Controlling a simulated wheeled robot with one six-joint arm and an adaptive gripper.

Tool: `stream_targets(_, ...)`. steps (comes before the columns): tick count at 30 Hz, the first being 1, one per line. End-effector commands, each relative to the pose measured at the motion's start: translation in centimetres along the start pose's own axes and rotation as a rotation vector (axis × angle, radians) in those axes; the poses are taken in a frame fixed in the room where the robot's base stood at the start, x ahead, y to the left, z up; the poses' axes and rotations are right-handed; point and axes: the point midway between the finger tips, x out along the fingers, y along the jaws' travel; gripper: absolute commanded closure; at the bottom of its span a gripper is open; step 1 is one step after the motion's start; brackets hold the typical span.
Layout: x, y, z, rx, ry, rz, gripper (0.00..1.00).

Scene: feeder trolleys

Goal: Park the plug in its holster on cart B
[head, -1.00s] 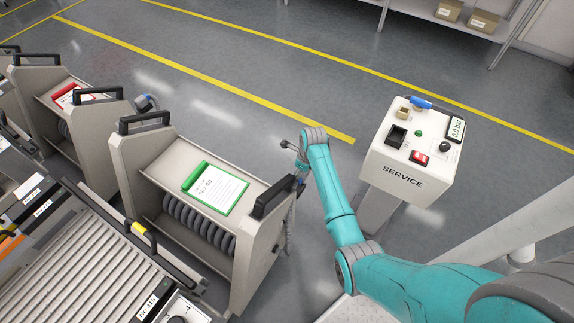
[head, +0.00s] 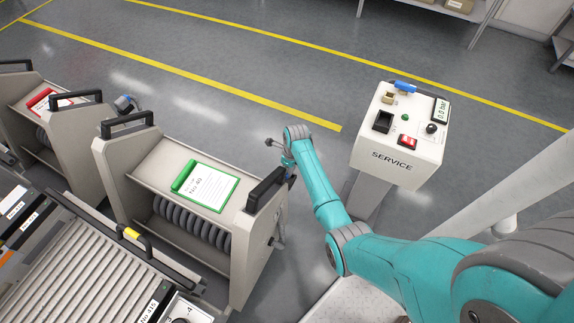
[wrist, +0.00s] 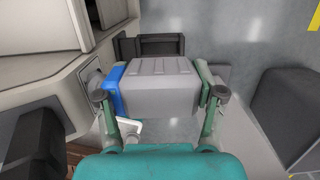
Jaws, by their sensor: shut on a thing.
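In the wrist view my gripper (wrist: 160,97) is shut on a grey, ribbed plug (wrist: 158,80), with a blue piece on its left side and a green one on its right. A dark, box-shaped recess (wrist: 160,46) lies just beyond the plug; I cannot tell whether it is the holster or whether they touch. In the head view my gripper (head: 288,160) is at the right-hand end of the cart with the green clipboard (head: 150,165). The plug is hidden there. No letter marks cart B that I can read.
A second cart with a red clipboard (head: 68,145) stands to the left. A white service box (head: 400,150) on a post stands right of my arm. A roller-topped unit (head: 90,275) is at the lower left. Open floor lies behind the carts.

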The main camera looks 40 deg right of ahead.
Motion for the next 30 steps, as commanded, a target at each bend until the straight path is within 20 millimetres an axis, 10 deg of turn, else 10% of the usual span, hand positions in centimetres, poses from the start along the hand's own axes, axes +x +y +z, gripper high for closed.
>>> stream_targets(30, 3.2, 0.0, -0.5, 0.0, 0.0, -0.001, 0.99)
